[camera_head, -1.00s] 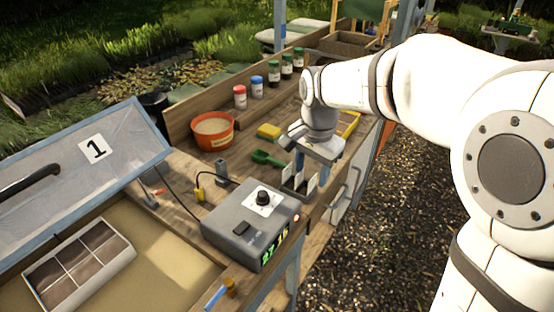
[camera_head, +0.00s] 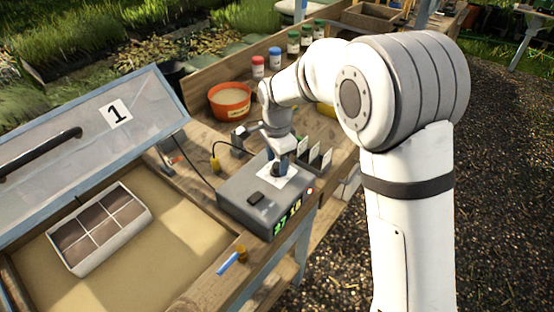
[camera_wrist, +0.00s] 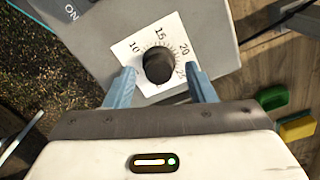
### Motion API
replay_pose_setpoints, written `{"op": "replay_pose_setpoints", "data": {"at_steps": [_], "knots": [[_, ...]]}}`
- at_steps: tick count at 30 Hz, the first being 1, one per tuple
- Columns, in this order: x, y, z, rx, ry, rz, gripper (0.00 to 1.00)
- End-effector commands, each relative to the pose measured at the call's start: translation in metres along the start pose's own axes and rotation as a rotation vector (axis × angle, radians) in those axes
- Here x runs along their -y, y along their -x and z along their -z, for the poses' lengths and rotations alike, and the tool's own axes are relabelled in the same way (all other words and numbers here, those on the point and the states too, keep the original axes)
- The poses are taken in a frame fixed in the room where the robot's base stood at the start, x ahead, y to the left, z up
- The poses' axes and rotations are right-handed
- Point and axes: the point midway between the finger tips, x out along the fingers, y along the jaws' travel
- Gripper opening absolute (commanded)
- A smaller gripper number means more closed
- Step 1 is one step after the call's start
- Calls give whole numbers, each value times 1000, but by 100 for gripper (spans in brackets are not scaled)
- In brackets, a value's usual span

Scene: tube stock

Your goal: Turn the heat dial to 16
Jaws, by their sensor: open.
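The heat dial (camera_wrist: 159,65) is a round black knob on a white scale plate (camera_wrist: 128,50) marked 10, 15, 20 and 25 in the wrist view. Where its pointer stands cannot be made out. It sits on top of the grey control box (camera_head: 238,199), which has a black switch and a green lit display, too small to read surely. My gripper (camera_wrist: 160,85) is open, pointing down at the box, with its two blue fingers on either side of the dial's near edge.
Dark upright card holders (camera_head: 315,155) stand close behind the box. An orange pot (camera_head: 230,103) stands farther back. A propagator with a raised lid (camera_head: 75,150) fills the left.

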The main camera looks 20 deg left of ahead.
Motion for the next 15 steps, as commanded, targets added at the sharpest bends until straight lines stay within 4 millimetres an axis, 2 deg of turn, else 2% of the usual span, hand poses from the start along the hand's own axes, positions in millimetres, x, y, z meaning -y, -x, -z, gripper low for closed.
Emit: {"op": "replay_pose_setpoints", "data": {"at_steps": [9, 15], "knots": [[0, -4, 1, 0, -1, 0, 50], [0, -4, 1, 0, -1, 0, 34]]}}
